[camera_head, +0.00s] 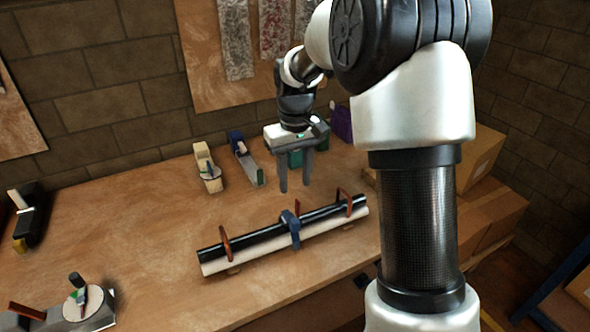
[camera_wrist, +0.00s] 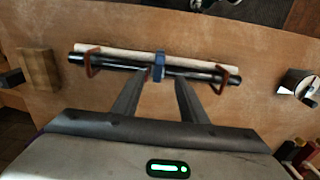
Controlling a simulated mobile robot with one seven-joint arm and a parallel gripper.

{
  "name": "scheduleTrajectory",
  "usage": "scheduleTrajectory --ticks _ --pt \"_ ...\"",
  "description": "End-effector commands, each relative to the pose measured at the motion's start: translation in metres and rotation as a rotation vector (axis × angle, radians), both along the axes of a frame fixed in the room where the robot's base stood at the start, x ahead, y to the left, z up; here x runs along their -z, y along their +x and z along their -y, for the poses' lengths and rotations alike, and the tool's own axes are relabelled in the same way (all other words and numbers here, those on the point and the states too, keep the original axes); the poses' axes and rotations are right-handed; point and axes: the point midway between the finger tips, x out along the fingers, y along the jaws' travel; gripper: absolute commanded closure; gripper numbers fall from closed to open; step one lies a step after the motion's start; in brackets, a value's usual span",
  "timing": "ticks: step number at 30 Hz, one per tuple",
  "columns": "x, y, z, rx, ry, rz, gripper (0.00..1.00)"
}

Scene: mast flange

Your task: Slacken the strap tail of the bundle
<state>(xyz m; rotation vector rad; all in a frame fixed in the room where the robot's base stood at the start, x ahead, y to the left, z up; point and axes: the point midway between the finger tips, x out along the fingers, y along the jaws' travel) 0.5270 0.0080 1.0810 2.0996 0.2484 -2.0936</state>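The bundle lies on the wooden workbench in the head view: a black tube (camera_head: 262,238) alongside a white tube (camera_head: 262,253). A blue strap or buckle (camera_head: 291,228) sits around its middle, with brownish-red brackets (camera_head: 224,244) toward both ends. In the wrist view the blue strap (camera_wrist: 159,66) shows between and beyond my fingers. A separate strap tail cannot be made out. My gripper (camera_head: 296,188) points down above the bench, behind the bundle. Its two fingers (camera_wrist: 158,84) are apart with nothing between them, and they do not appear to touch the bundle.
Two clamp-like tools, one wooden (camera_head: 209,172) and one blue and grey (camera_head: 246,160), lie left of my gripper. A grey device with a round dial (camera_head: 84,302) is at the front left. Cardboard boxes (camera_head: 490,215) stand at right. The bench between is clear.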

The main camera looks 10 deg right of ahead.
Motion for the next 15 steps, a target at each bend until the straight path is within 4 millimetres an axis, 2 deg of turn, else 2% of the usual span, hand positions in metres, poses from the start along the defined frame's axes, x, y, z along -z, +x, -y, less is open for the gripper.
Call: scheduleTrajectory --ticks 3,6,15 --pt "-0.015 0.0 0.0 0.0 0.0 0.001 0.61" --pt "-0.021 0.0 0.0 -0.001 0.0 0.0 0.61" --pt "-0.022 0.0 0.0 -0.001 0.0 -0.001 0.61"
